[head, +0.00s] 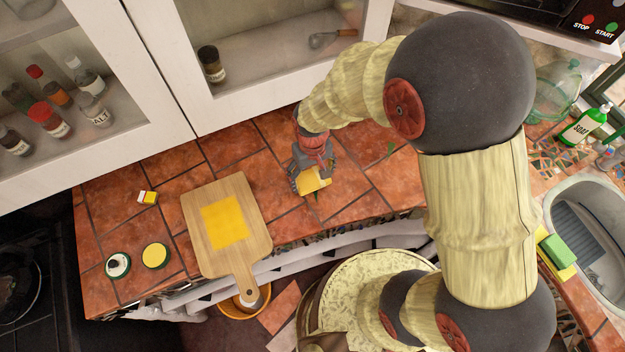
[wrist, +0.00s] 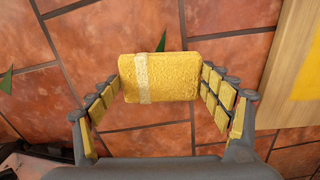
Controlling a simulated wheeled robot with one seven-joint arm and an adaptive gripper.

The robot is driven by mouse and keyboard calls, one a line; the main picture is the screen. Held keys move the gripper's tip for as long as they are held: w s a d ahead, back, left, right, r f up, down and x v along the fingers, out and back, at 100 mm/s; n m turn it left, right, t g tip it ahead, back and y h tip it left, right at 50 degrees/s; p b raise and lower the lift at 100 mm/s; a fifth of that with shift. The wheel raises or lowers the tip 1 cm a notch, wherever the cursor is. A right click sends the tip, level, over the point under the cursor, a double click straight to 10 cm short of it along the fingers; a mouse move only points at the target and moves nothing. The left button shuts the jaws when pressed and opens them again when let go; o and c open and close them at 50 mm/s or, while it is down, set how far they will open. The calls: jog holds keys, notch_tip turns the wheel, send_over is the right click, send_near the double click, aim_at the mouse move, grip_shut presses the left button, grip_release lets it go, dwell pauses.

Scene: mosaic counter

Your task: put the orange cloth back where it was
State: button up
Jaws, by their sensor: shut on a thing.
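The orange cloth (wrist: 160,77) looks like a folded, rough yellow-orange bundle with a pale band near its left side in the wrist view. My gripper (wrist: 160,88) is shut on it, with its padded fingers at the left and right ends. In the head view my gripper (head: 311,181) holds the cloth (head: 314,181) over the tiled counter, right of the cutting board. I cannot tell whether the cloth touches the tiles. A flat yellow square (head: 224,221) lies on the wooden cutting board (head: 252,257).
Left of the board are a small yellow-and-white block (head: 148,197), a yellow-topped round item (head: 155,255) and a white-topped one (head: 118,264). A green sponge (head: 556,248), soap bottle (head: 583,125) and sink (head: 590,215) are at the right.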

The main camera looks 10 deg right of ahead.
jog(key=shift+s+f, duration=0.1)
jog(key=shift+f, duration=1.2)
jog(key=shift+f, duration=0.15)
jog(key=o, duration=1.1)
notch_tip(320, 180, up, 13)
jog(key=p, duration=0.1)
notch_tip(320, 180, up, 13)
jog(key=m+t, duration=0.2)
jog(key=t, duration=0.1)
send_over(313, 178)
jog(key=s+d, duration=0.3)
jog(key=d, duration=0.3)
jog(key=s+d+r+m+t, duration=0.1)
jog(key=s+d+r+t, duration=0.1)
jog(key=s+d+r, duration=0.4)
jog(key=s+r, duration=0.3)
jog(key=shift+s+t, duration=0.15)
jog(key=shift+t, duration=0.15)
